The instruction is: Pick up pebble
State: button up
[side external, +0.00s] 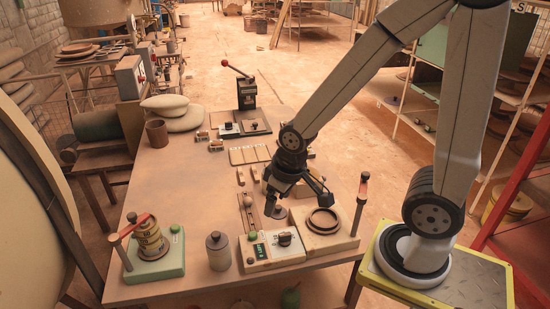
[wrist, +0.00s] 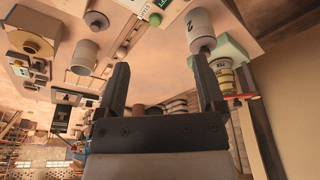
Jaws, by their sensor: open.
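Small rounded pebble-like pieces sit in a narrow wooden channel on the table; one pale piece (side external: 248,201) shows in the side view and a brownish one (wrist: 121,53) shows in the wrist view. I cannot tell which is the pebble meant. My gripper (side external: 298,203) hangs above the table, just right of the channel. In the wrist view its two dark fingers (wrist: 163,84) are wide apart, with nothing held between them. The channel lies beyond the left finger. A grey cylinder marked 2 (wrist: 200,30) appears beyond the right fingertip.
A grey canister (side external: 218,251) and a green-based press (side external: 152,250) are at the front left. The table's left middle is clear.

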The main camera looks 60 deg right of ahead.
jog(key=w+d+f+m, duration=0.4)
jog(key=w+d+m, duration=0.2)
jog(key=w, duration=0.5)
jog(key=m+y, duration=0.1)
jog(key=m, duration=0.4)
send_over(249, 198)
jog(key=s, duration=0.1)
jog(key=s+d+x, duration=0.1)
jog(key=s+x, duration=0.1)
jog(key=x, duration=0.6)
jog(key=shift+d+f+g, duration=0.15)
jog(key=shift+d+g, duration=0.1)
jog(key=shift+g, duration=0.15)
jog(key=shift+w+a+f, duration=0.1)
jog(key=shift+w+f, duration=0.05)
jog(key=shift+f, duration=0.5)
jog(key=shift+w+a+f, duration=0.1)
jog(key=shift+f, duration=0.5)
jog(key=shift+f, duration=0.1)
jog(key=shift+w+a+f, duration=0.1)
jog(key=shift+w+f, duration=0.05)
jog(key=shift+f, duration=0.65)
jog(key=shift+w+a+f, duration=0.1)
jog(key=shift+w+f, duration=0.05)
jog(key=shift+f, duration=0.7)
jog(key=shift+w+a+f, duration=0.1)
jog(key=shift+w+f, duration=0.05)
jog(key=shift+f, duration=0.65)
grip_shut()
